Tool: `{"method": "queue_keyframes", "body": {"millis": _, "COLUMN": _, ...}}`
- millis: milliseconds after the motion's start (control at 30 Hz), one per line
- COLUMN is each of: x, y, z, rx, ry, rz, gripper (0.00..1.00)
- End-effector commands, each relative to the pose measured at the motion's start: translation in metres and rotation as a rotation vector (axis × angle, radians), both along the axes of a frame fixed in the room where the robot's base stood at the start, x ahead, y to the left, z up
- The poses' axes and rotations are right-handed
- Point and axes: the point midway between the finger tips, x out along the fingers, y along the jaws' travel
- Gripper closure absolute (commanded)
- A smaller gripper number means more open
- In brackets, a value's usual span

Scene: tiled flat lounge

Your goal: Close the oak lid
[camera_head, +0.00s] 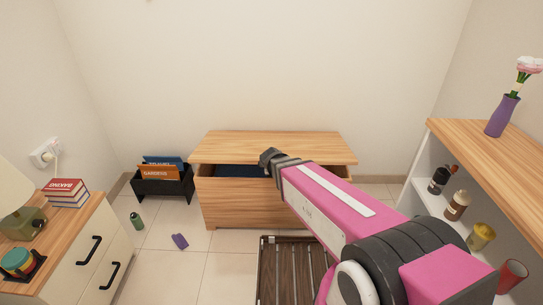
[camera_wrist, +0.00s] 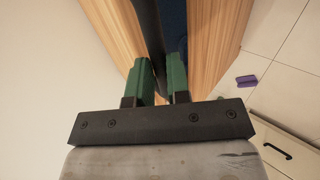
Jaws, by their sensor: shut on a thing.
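The oak lid (camera_head: 235,147) is on a wooden chest (camera_head: 240,214) against the back wall. The lid is tilted partly open, with a dark gap (camera_head: 238,171) between its front edge and the chest. My gripper (camera_head: 270,160) is at the lid's front edge, a little right of its middle; my arm hides the chest's right part. In the wrist view, the green fingers of my gripper (camera_wrist: 158,78) are closed on a dark, shaded strip at the lid's edge. The lid's wood (camera_wrist: 112,25) lies to the left, with the dark blue interior and chest wood (camera_wrist: 215,40) to the right.
A slatted dark rack (camera_head: 283,270) lies on the floor before the chest. A black file box (camera_head: 162,187), green bottle (camera_head: 136,220) and purple object (camera_head: 180,241) are left of the chest. A cabinet (camera_head: 88,255) stands left, a shelf unit (camera_head: 490,170) right.

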Motion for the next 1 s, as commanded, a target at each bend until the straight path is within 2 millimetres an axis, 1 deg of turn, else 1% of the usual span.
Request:
{"method": "queue_keyframes", "body": {"millis": 33, "x": -0.003, "y": 0.000, "z": -0.012, "rx": 0.001, "ry": 0.007, "rz": -0.004, "gripper": 1.00}}
{"method": "queue_keyframes", "body": {"millis": 200, "x": -0.008, "y": 0.000, "z": -0.045, "rx": 0.003, "ry": 0.008, "rz": -0.004, "gripper": 1.00}}
{"method": "queue_keyframes", "body": {"millis": 400, "x": -0.012, "y": 0.000, "z": -0.080, "rx": 0.002, "ry": 0.008, "rz": -0.006, "gripper": 1.00}}
{"method": "queue_keyframes", "body": {"millis": 500, "x": -0.013, "y": 0.000, "z": -0.094, "rx": 0.003, "ry": 0.008, "rz": -0.007, "gripper": 1.00}}
{"method": "queue_keyframes", "body": {"millis": 733, "x": -0.015, "y": -0.001, "z": -0.117, "rx": 0.003, "ry": 0.012, "rz": -0.009, "gripper": 1.00}}
{"method": "queue_keyframes", "body": {"millis": 900, "x": -0.014, "y": 0.000, "z": -0.125, "rx": 0.003, "ry": 0.013, "rz": -0.009, "gripper": 1.00}}
{"method": "queue_keyframes", "body": {"millis": 1000, "x": -0.014, "y": 0.000, "z": -0.127, "rx": 0.002, "ry": 0.013, "rz": -0.009, "gripper": 1.00}}
